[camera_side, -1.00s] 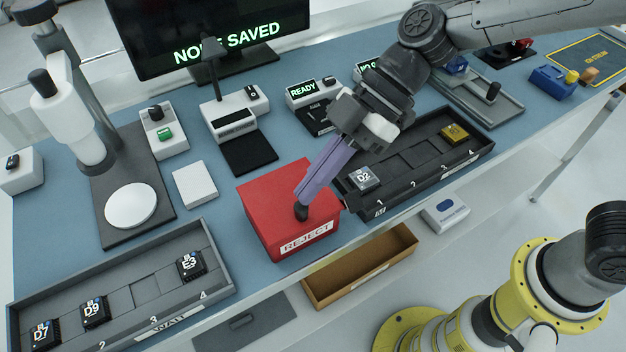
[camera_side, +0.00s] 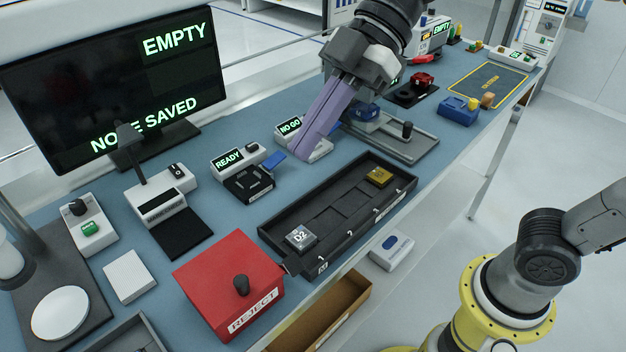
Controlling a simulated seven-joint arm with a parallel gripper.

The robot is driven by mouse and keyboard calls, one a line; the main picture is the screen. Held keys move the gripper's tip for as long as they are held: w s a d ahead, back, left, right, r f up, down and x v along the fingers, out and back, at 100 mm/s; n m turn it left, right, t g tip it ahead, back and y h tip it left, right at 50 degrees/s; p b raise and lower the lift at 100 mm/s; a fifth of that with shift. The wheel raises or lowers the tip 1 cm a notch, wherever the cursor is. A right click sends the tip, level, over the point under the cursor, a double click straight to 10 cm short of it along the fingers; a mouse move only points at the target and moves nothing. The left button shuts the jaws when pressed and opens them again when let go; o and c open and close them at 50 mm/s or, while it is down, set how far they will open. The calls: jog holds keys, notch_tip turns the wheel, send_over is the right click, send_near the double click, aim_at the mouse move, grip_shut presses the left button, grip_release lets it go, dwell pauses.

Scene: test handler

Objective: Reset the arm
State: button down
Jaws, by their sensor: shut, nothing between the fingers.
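My gripper (camera_side: 302,156) has long purple fingers, closed together and empty. It hangs above the bench, tilted, with its tips in front of the NO GO box (camera_side: 291,130) and above the far side of the black slotted tray (camera_side: 345,215). It appears apart from everything. In the tray, a grey chip marked D2 (camera_side: 301,237) sits in the near-left slot and a gold chip (camera_side: 379,176) sits toward the right end.
The READY box (camera_side: 235,163) with a black socket stands left of my gripper. A monitor (camera_side: 105,85) reads EMPTY. A sliding fixture (camera_side: 400,143) and a blue box (camera_side: 459,110) stand to the right. An open brown bin (camera_side: 340,305) is below the bench edge.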

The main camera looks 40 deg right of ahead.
jog(key=s+d+f+m+t+h, duration=0.1)
jog(key=s+d+f+m+h, duration=0.2)
jog(key=d, duration=0.4)
jog(key=s+d+f+m+t+h, duration=0.2)
jog(key=s+d+m, duration=0.3)
jog(key=d+m, duration=0.3)
jog(key=s+d+f+m+t+h, duration=0.1)
jog(key=s+d+f+m+h, duration=0.2)
jog(key=d+f+m+h, duration=0.1)
jog(key=d+f+m, duration=0.1)
jog(key=d+m, duration=0.1)
jog(key=d, duration=0.1)
jog(key=shift+s+d+t, duration=0.2)
jog(key=shift+s+t, duration=0.1)
jog(key=shift+s, duration=0.1)
